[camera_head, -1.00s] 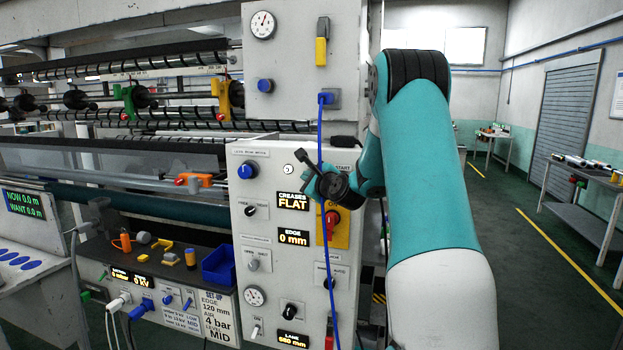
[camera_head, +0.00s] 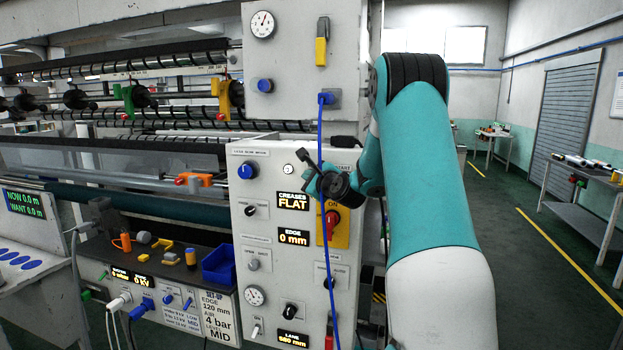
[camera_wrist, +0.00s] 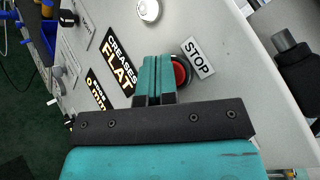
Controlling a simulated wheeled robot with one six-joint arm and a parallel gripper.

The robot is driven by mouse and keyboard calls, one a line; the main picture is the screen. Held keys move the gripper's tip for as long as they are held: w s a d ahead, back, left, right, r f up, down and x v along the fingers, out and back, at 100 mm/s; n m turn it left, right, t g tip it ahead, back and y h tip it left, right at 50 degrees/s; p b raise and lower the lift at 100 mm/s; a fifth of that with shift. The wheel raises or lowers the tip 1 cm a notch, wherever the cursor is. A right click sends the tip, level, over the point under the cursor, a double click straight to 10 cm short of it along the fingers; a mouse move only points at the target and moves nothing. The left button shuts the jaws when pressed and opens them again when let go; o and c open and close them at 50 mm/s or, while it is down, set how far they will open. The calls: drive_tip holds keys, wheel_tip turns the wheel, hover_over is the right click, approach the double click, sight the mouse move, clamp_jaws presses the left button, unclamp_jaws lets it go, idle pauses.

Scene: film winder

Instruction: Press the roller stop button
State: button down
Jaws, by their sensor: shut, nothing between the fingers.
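The roller stop button is a round red button (camera_wrist: 181,73) in a dark ring, next to a white STOP label (camera_wrist: 197,58) on the grey panel in the wrist view. My gripper (camera_wrist: 156,60) is shut, with its two teal fingers together and nothing between them. Its fingertips lie just left of the red button in the picture and partly overlap its ring. I cannot tell whether they touch the panel. In the head view my gripper (camera_head: 318,176) is in front of the panel, and the stop button is hidden behind my arm.
The panel (camera_head: 262,225) carries a CREASES FLAT display (camera_head: 293,201), an EDGE display (camera_head: 293,238), a red switch (camera_head: 331,222) on a yellow plate and several knobs. A blue cable (camera_head: 321,130) hangs down in front of it. A dark cylindrical part (camera_wrist: 295,60) stands at right in the wrist view.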

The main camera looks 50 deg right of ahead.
drive_tip(key=shift+s+a, duration=0.35)
drive_tip(key=shift+a, duration=0.5)
drive_tip(key=shift+s+a+b, duration=0.1)
drive_tip(key=shift+s+a, duration=0.2)
drive_tip(key=shift+a, duration=0.45)
drive_tip(key=shift+s+a+b, duration=0.1)
drive_tip(key=shift+s+a, duration=0.25)
drive_tip(key=shift+a, duration=0.45)
drive_tip(key=shift+s+a+b, duration=0.1)
drive_tip(key=shift+s+a, duration=0.2)
drive_tip(key=shift+a, duration=0.45)
idle(0.8)
